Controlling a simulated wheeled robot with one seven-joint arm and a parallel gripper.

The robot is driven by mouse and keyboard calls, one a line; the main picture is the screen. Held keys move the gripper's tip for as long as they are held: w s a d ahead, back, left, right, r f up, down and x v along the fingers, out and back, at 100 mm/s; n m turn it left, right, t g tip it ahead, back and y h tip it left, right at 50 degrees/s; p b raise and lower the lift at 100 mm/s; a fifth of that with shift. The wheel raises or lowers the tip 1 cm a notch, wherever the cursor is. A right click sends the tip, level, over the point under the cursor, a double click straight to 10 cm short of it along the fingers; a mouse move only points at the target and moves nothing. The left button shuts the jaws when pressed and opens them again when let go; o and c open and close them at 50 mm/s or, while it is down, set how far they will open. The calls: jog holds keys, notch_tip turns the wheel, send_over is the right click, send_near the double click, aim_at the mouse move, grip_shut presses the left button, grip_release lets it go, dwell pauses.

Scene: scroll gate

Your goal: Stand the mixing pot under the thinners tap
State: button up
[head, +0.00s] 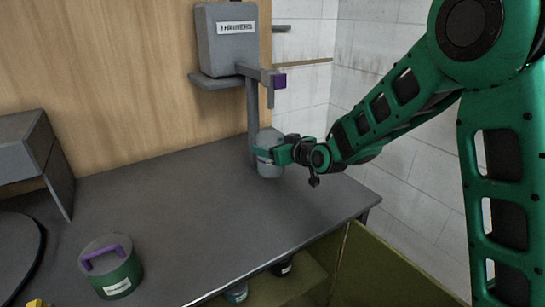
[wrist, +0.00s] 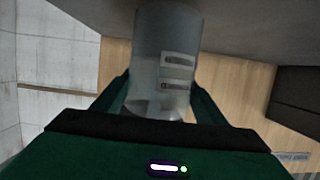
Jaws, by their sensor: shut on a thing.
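The mixing pot is a grey cylinder (head: 269,137) with small labels, at the back of the dark counter in the head view. It stands upright below the thinners tap (head: 270,92), which has a purple end piece and comes from the grey tank labelled THINNERS (head: 228,40). My gripper (head: 272,154) is shut on the pot from the right. In the wrist view the pot (wrist: 165,45) is between my two fingers (wrist: 163,100), and the picture is upside down. The pot's base looks at or very near the counter; I cannot tell whether it touches.
A green tin with a purple handle (head: 112,268) stands at the counter's front left. A grey box-like unit (head: 30,150) and a dark round thing (head: 15,250) are at far left. Tins (head: 236,292) sit in the open cabinet below. The counter's middle (head: 180,210) is clear.

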notch_tip(320, 180, down, 3)
jog(key=shift+f, duration=0.1)
jog(key=o, duration=1.5)
jog(key=shift+c, duration=0.2)
jog(key=v, duration=1.2)
jog(key=shift+d, duration=0.1)
